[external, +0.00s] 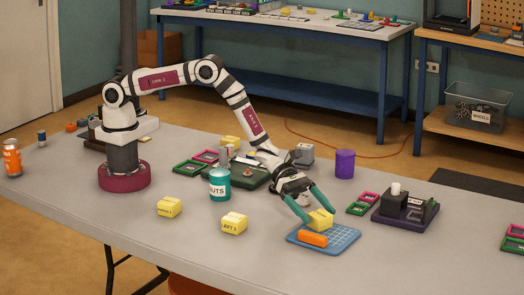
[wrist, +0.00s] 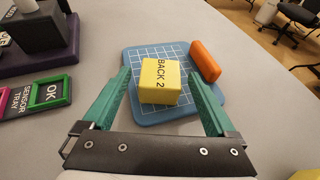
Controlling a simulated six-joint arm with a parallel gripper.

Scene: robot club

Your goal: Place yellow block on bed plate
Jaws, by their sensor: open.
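A yellow block marked "BACK 2" (wrist: 160,82) sits on the blue gridded bed plate (wrist: 146,116) in the wrist view, between my two green fingers. In the external view the yellow block (external: 321,219) is at the back part of the bed plate (external: 342,240). My gripper (external: 314,211) is open around the block, pointing down at the plate. In the wrist view my gripper (wrist: 165,85) shows a gap between each finger and the block. An orange block (external: 312,239) lies on the plate beside the yellow block.
More yellow blocks (external: 169,207) (external: 234,223) stand on the table to the left. A teal NUTS cup (external: 219,184), a purple cylinder (external: 345,163) and a dark purple fixture (external: 405,212) stand around my gripper.

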